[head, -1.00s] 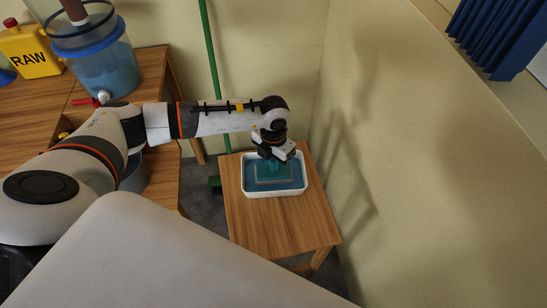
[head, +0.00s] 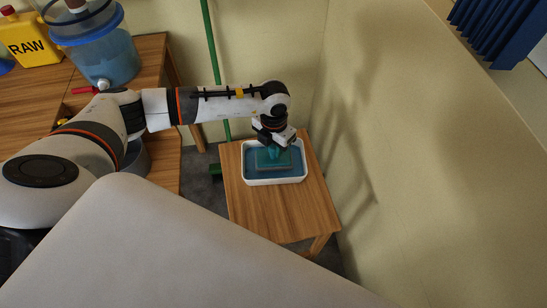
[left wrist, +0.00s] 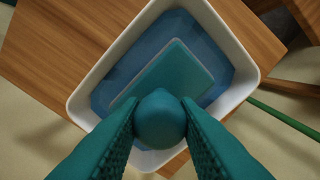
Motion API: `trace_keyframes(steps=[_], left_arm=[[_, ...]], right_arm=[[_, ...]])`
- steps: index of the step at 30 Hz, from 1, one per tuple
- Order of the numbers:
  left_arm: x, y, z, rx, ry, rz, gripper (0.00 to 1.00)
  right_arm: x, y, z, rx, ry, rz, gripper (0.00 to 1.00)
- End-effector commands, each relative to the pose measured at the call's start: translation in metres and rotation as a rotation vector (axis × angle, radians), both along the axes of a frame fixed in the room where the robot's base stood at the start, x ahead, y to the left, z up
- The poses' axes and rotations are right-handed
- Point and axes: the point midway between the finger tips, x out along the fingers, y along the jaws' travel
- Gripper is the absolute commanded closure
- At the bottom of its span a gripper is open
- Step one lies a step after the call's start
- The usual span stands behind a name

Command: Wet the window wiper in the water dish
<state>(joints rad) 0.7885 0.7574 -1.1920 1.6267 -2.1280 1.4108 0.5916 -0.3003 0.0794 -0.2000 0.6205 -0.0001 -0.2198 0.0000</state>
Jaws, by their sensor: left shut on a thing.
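The water dish (head: 275,182) is a white rectangular tray of blue water on a small wooden table. Its white rim also shows in the left wrist view (left wrist: 240,55). The window wiper (head: 273,159) is a teal flat pad with a round knob; the pad shows in the left wrist view (left wrist: 178,72), inside the dish's outline. My left gripper (left wrist: 160,122) is shut on the knob, with its teal fingers on both sides, and points down over the dish in the head view (head: 272,146). I cannot tell how deep the pad sits in the water. My right gripper is not in view.
The small wooden table (head: 275,215) has bare top in front of the dish. A plain wall (head: 420,170) rises close on the right. A green pole (head: 212,60) stands behind.

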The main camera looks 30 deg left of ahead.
Motion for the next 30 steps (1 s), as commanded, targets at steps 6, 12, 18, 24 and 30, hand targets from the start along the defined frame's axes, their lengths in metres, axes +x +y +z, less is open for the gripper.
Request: trace_keyframes(steps=[6,12,18,24,30], left_arm=[[0.0,0.0,0.022,0.0,0.0,0.001,0.9],[0.0,0.0,0.038,0.0,0.0,0.001,0.9],[0.0,0.0,0.054,0.0,-0.001,0.0,0.9],[0.0,0.0,0.066,0.0,0.0,0.001,0.9],[0.0,0.0,0.065,0.0,0.0,0.001,0.9]], right_arm=[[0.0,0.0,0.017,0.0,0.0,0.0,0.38],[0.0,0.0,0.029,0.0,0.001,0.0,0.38],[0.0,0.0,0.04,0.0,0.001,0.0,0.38],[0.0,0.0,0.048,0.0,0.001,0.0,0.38],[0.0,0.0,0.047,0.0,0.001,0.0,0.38]])
